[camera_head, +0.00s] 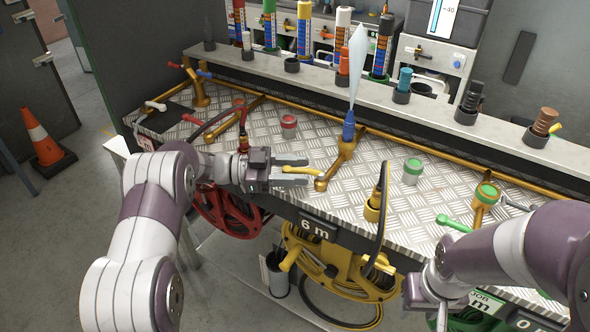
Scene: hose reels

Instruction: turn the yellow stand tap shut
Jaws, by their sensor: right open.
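The yellow stand tap (321,184) stands on the front of the chequer-plate bench, with a blue nozzle (349,126) on its pipe. A pale jet of water (357,62) rises from the nozzle. The tap's yellow lever (303,171) points left. My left gripper (308,170) is at the lever, one finger on each side of it. I cannot tell whether the fingers press on the lever. My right gripper (440,316) is low at the bench's front right, partly hidden by my arm, open and away from the yellow tap.
A red reel (228,212), a yellow reel (345,278) and a green reel (468,322) hang below the bench. A red-lidded pot (289,124) and a green-lidded pot (412,170) stand on it. A green lever (453,223) lies near my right arm.

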